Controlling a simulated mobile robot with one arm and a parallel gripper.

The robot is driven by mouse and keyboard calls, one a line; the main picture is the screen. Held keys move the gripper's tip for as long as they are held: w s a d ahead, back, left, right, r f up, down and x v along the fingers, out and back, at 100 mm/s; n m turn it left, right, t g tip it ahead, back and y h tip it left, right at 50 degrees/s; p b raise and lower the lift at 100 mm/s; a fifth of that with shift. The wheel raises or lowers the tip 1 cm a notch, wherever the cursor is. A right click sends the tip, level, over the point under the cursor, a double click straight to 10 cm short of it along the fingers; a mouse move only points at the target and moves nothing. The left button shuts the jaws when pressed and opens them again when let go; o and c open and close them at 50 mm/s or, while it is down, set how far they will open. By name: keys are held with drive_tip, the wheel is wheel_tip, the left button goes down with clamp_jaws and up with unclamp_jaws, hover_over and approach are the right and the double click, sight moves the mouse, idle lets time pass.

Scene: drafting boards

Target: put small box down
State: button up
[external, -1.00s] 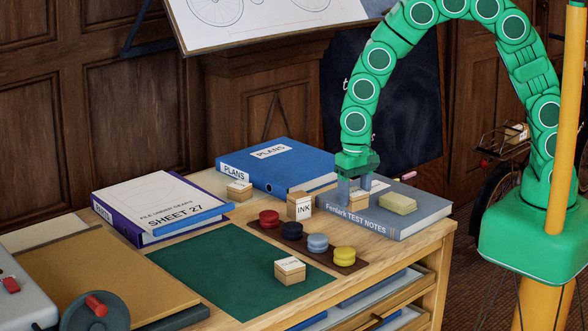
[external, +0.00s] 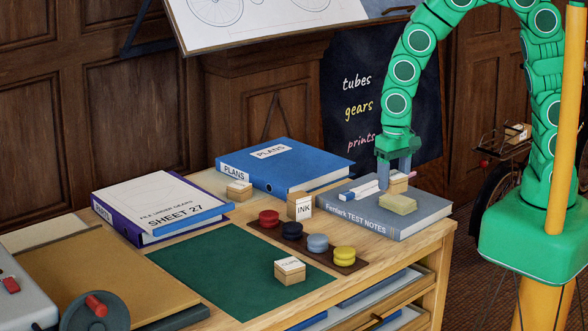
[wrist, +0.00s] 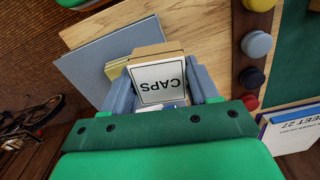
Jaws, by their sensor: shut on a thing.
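The box is over the back part of the grey Test Notes book (external: 370,218), behind a yellow-green block (external: 398,204). The block hides part of the box's lower front. I cannot tell whether its underside touches the book.
A white and blue piece (external: 358,190) lies on the grey book, left of the box. A blue Plans binder (external: 285,170), an INK box (external: 300,206) and a dark strip with coloured discs (external: 291,230) lie to the left. The green mat (external: 225,270) has bare room around another box (external: 290,270).

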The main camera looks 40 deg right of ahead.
drive_tip(key=s+a+n, duration=0.1)
drive_tip(key=s+a, duration=0.1)
drive_tip(key=a, duration=1.4)
drive_tip(key=s+a+n, duration=0.1)
drive_tip(key=s+a, duration=0.1)
drive_tip(key=a, duration=1.4)
drive_tip(key=shift+w+a+f, duration=1)
drive_tip(key=shift+a+f, duration=0.65)
drive_tip(key=shift+a, duration=0.4)
drive_tip(key=shift+w+a+f, duration=0.95)
drive_tip(key=shift+a+f, duration=0.75)
drive_tip(key=shift+a, duration=0.35)
drive_tip(key=shift+w+a+f, duration=1)
drive_tip(key=shift+a+f, duration=0.65)
drive_tip(key=shift+a, duration=0.4)
drive_tip(key=shift+f, duration=1.4)
drive_tip(key=shift+f, duration=0.1)
